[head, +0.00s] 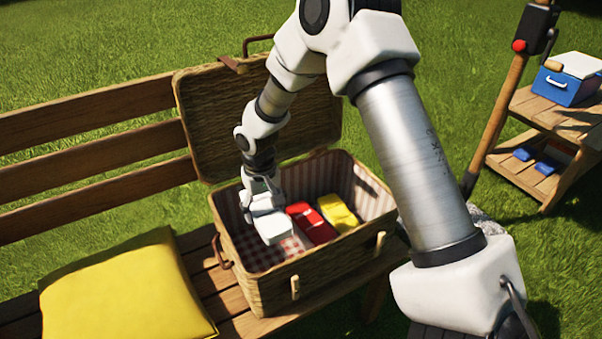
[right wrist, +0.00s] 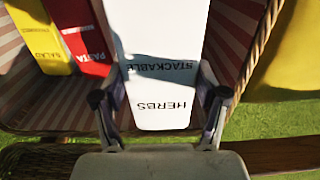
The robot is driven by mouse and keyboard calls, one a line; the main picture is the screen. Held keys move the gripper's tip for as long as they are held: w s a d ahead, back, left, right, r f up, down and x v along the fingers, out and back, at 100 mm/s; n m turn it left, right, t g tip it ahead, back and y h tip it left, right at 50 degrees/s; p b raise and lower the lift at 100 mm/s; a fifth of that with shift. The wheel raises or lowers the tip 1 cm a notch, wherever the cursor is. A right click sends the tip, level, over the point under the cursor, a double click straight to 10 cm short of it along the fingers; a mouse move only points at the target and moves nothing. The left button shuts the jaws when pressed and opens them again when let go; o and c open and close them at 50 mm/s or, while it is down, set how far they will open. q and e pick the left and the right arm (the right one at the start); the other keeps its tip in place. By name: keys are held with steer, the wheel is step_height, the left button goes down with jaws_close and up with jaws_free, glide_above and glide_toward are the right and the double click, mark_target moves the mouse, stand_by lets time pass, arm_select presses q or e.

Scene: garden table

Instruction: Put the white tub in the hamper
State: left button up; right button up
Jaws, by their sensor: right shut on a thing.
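The white tub (right wrist: 162,95) shows in the right wrist view with the words "STACKABLE" and "HERBS" on it. My right gripper (right wrist: 160,108) is shut on it, one finger on each side. In the head view the white tub (head: 272,226) is at my right gripper (head: 262,200), within the opening of the hamper (head: 270,290). I cannot tell whether the tub touches the hamper's floor. The hamper is a wicker basket with a striped lining and its lid (head: 200,110) stands open at the back. My left gripper is not in view.
Inside the hamper, a red tub (head: 312,222) and a yellow tub (head: 338,212) lie to the right of the white tub. The hamper stands on a wooden bench (head: 80,118) beside a yellow cushion (head: 120,292). A shelf with a blue cooler (head: 568,84) stands at right.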

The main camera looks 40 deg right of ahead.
steer(key=b, duration=0.5)
glide_above(270, 259)
step_height(270, 259, down, 8)
step_height(270, 259, down, 10)
steer(key=b, duration=0.3)
steer(key=shift+r, duration=0.15)
steer(key=o, duration=1.3)
steer(key=shift+f, duration=0.2)
steer(key=shift+r, duration=0.1)
step_height(270, 259, up, 12)
steer(key=p, duration=0.4)
steer(key=shift+d+r, duration=0.1)
